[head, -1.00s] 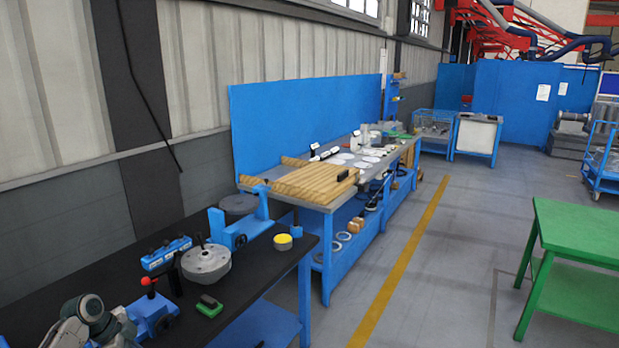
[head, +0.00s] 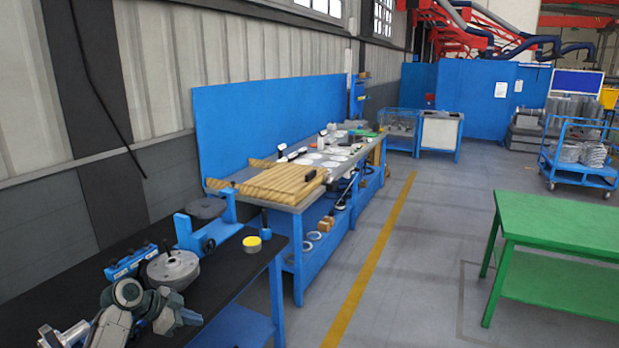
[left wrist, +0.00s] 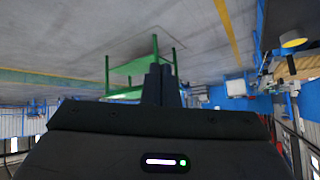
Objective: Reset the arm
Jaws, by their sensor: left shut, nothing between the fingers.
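My left arm (head: 130,308), with grey-green joints, comes in at the lower left of the head view, over the near end of the black-topped workbench (head: 232,284). My left gripper (left wrist: 161,84) shows in the left wrist view with its two dark fingers together and nothing between them. Its fingertips cannot be made out in the head view. A grey round flanged shell (head: 172,268) sits on the bench just behind the arm, partly hidden by it. My right gripper is not in view.
A blue fixture (head: 205,235), a blue block (head: 130,262) and a yellow-topped cylinder (head: 252,243) stand on the bench. Beyond is a blue bench (head: 300,206) with wooden slats (head: 275,180). A green table (head: 560,225) stands at right. The floor between is clear.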

